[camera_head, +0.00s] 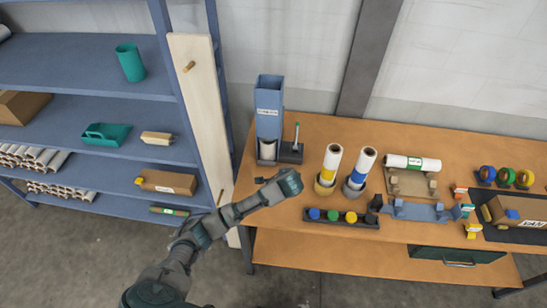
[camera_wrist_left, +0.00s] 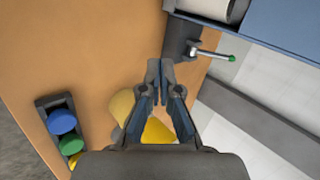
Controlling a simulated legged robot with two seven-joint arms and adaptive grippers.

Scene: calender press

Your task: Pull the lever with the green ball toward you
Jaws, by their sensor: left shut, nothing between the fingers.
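The lever (camera_wrist_left: 212,54) is a thin metal rod with a small green ball (camera_wrist_left: 231,58) at its end. It stands on a dark block (camera_wrist_left: 180,40) at the foot of the blue tower. In the head view the lever (camera_head: 296,137) stands upright at the tower's right side. My left gripper (camera_wrist_left: 153,70) is shut and empty, over the table, apart from the lever, which lies up and right of the fingertips in the wrist view. My right gripper is in neither view.
The blue tower (camera_head: 269,105) holds a white roll. Two upright rolls (camera_head: 330,165) (camera_head: 362,168) stand in round holders to the right. A strip of coloured buttons (camera_head: 341,217) lies along the table's front. A tall pale board (camera_head: 200,110) leans at the shelf left of the table.

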